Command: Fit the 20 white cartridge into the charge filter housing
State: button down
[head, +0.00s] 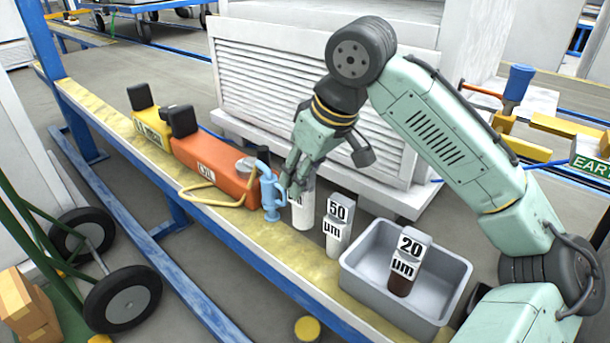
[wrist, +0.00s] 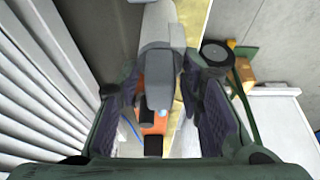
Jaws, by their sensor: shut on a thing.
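My gripper (head: 297,188) is shut on a white cartridge (head: 303,213), which hangs upright below the fingers. Its label is mostly covered by the fingers, so I cannot read its number. In the wrist view, my gripper (wrist: 163,92) has the cartridge's grey top (wrist: 160,62) between its fingers. A light blue fitting (head: 270,193) stands just left of the held cartridge; I cannot tell whether it is the charge filter housing. A cartridge marked 20 um (head: 411,247), with a brown lower body, stands in the grey bin (head: 362,288).
A white cartridge marked 50 um (head: 338,228) stands right of my gripper, beside the bin. An orange oil container (head: 215,170) with a yellow hose (head: 196,198) and a yellow container (head: 150,128) line the narrow bench (head: 262,238). A louvred white panel (head: 270,80) rises behind.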

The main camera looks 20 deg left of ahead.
jog(key=s+d+r+p, duration=0.1)
jog(key=s+d+p, duration=0.1)
jog(key=s, duration=1.2)
jog(key=shift+s+d, duration=0.3)
